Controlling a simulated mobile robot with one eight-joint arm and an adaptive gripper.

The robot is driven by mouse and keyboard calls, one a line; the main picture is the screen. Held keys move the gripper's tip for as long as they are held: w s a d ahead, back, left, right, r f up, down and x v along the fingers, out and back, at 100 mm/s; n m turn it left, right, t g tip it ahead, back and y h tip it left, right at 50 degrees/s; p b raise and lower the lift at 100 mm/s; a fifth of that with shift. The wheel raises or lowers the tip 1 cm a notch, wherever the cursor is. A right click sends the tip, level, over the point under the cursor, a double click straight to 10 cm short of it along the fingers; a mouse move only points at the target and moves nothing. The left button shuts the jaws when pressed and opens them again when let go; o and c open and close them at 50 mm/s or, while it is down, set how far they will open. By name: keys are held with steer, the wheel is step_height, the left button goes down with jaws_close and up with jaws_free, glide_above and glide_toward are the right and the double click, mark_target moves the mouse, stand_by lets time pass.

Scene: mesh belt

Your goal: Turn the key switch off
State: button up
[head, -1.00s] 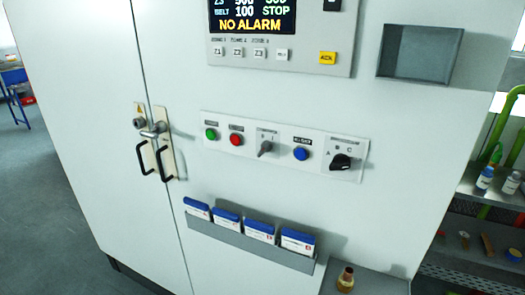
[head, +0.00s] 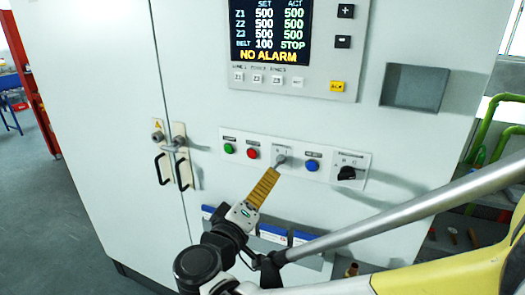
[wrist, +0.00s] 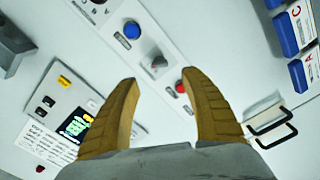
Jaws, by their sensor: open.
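The key switch (head: 281,160) is a small grey key on a white panel plate, between a red and a blue button. In the wrist view the key switch (wrist: 159,63) shows just past the gap between my fingertips. My gripper (head: 272,172) has ribbed yellow fingers and reaches up to the panel just below the key. In the wrist view my gripper (wrist: 160,78) is open, one finger on each side of the gap, with nothing held. I cannot tell whether a finger touches the key.
The button strip also has a green button (head: 229,148), a red button (head: 252,153), a blue button (head: 312,165) and a black rotary selector (head: 346,173). A display (head: 265,30) is above; a rack of blue-topped booklets (head: 272,232) is below. Door handles (head: 185,172) stand out at left.

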mark_target(279, 164)
steer(key=b+x, duration=0.2)
steer(key=x, duration=0.8)
steer(key=shift+w+d, duration=0.25)
steer(key=shift+w, duration=0.1)
steer(key=shift+s, duration=0.1)
jaws_close()
